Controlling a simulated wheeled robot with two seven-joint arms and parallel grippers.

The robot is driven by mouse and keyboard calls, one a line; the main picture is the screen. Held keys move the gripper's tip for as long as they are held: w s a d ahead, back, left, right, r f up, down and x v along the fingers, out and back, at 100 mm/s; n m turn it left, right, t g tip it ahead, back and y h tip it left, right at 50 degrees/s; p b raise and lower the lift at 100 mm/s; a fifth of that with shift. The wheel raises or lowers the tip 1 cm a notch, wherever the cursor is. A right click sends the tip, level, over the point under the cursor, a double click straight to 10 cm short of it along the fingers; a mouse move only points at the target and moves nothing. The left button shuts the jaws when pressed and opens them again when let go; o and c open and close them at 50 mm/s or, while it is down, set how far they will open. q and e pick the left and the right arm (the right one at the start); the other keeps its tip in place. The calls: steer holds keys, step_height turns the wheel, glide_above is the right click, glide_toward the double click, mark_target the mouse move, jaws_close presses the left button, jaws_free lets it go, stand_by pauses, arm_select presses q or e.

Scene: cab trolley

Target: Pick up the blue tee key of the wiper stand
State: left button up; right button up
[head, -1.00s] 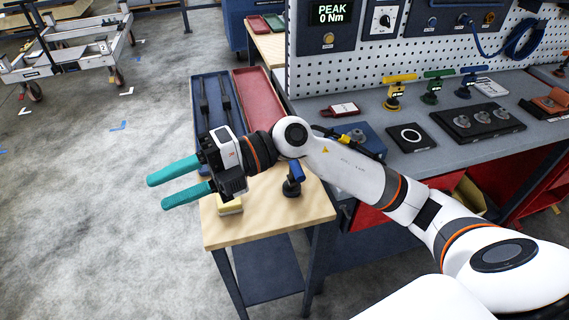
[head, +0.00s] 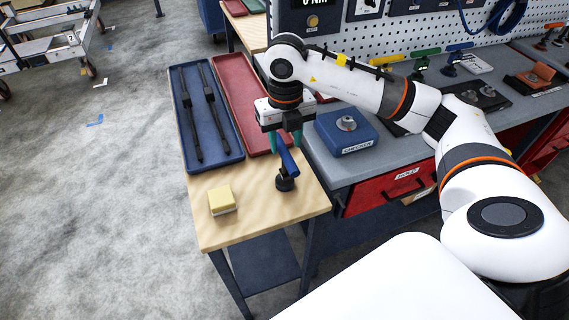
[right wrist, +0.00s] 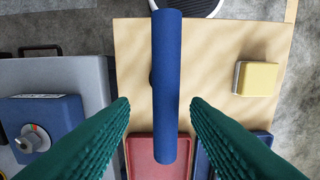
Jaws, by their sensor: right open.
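A blue tee key (head: 287,160) stands upright in a small dark holder (head: 285,183) on the wooden top of the small stand (head: 255,215). My right gripper (head: 284,147) points down just above and behind the key, with its teal fingers apart. In the right wrist view the key's blue bar (right wrist: 171,85) runs lengthwise between the two open fingers, with clear space on both sides. Its stem is mostly hidden under the bar there. The gripper holds nothing. My left gripper is not in view.
A blue tray (head: 228,158) with two black wiper arms and a red tray (head: 232,88) lie behind. A yellow sponge-like block (head: 221,198) lies left of the key. A blue checker box (head: 345,131) sits on the grey bench at right. Another blue tee key (head: 451,58) stands farther back.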

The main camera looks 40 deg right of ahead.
mark_target(285, 160)
steer(key=f, duration=0.1)
steer(key=f+p, duration=0.1)
steer(key=f, duration=0.1)
steer(key=f+p, duration=0.1)
steer(key=f, duration=0.1)
steer(key=shift+s+a+f, duration=0.25)
steer(key=shift+s+a, duration=0.1)
steer(key=shift+f, duration=0.25)
steer(key=shift+r, duration=0.1)
jaws_close()
